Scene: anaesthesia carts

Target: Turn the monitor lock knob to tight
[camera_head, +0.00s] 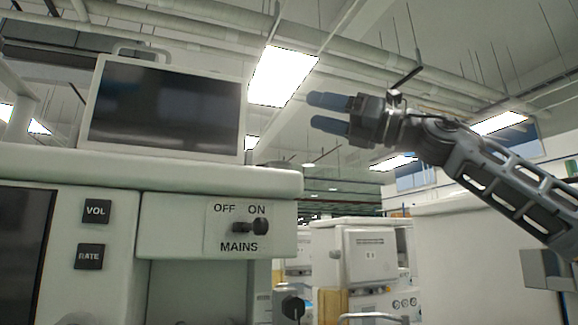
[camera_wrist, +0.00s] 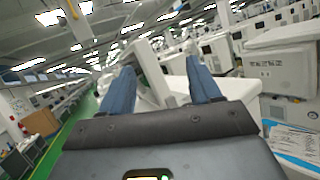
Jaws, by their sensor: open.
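The monitor (camera_head: 165,110), a dark screen in a pale frame, stands on top of the cart (camera_head: 150,170) at the left of the head view. A round black knob (camera_head: 292,306) sits low by the cart's right side; I cannot tell whether it is the monitor lock knob, and no tight marking is readable. My gripper (camera_head: 320,112) is raised in the air to the right of the monitor, apart from it, with its blue fingers spread and pointing left. In the wrist view, the gripper (camera_wrist: 160,85) is open with nothing held between its fingers.
The cart front has a black MAINS switch (camera_head: 258,227) at the ON side, and VOL (camera_head: 96,211) and RATE (camera_head: 89,256) buttons. Another pale machine (camera_head: 370,255) stands behind to the right. The air around my gripper looks clear.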

